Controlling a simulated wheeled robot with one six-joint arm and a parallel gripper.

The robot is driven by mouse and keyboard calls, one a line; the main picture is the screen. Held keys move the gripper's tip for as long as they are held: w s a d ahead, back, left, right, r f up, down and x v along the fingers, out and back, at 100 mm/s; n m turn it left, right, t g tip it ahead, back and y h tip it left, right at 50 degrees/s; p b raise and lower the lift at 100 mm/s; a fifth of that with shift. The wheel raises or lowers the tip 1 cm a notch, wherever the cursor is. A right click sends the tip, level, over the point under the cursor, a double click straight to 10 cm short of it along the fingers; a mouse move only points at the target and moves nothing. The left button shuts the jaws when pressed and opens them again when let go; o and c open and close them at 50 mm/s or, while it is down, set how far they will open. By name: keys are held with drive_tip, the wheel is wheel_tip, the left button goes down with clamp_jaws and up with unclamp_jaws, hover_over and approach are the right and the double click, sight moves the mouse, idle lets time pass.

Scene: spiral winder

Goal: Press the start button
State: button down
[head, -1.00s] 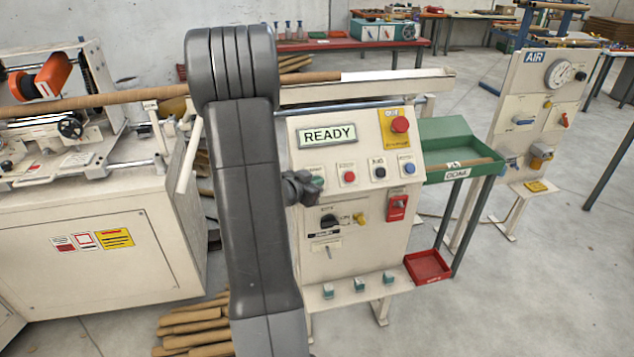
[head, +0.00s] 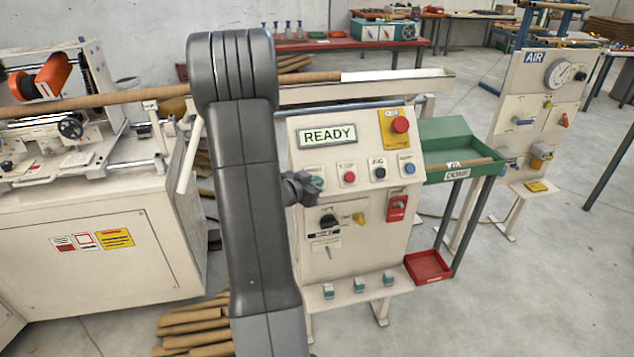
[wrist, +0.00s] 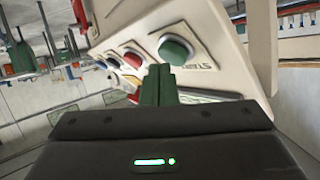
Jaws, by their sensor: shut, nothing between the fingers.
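The green start button (wrist: 175,50) shows in the wrist view on the pale control panel (head: 375,235), with its label upside down beside it. My gripper (wrist: 158,72) is shut and empty. Its fingertips are close to the button, just below it in the picture; I cannot tell whether they touch it. In the head view my gripper (head: 316,184) is at the panel's upper left, below the READY display (head: 327,136), and largely hides the start button there.
A red button (head: 349,177), a black one (head: 380,173) and a blue one (head: 410,169) sit to the right. A red emergency stop (head: 400,125) is above them. A green tray (head: 440,131) stands right of the panel. A long brown tube (head: 150,93) runs behind my arm.

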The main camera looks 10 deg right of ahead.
drive_tip(key=shift+w+f, duration=0.25)
drive_tip(key=shift+w, duration=0.1)
idle(0.7)
idle(0.4)
drive_tip(key=shift+s+r+p, duration=0.4)
drive_tip(key=shift+s+r, duration=0.1)
drive_tip(key=shift+s, duration=0.15)
drive_tip(key=s+r+p, duration=0.2)
drive_tip(key=s+r, duration=0.1)
drive_tip(key=s, duration=0.1)
drive_tip(key=shift+d+r, duration=0.1)
drive_tip(key=shift+r, duration=0.05)
drive_tip(key=shift+w, duration=0.15)
idle(0.6)
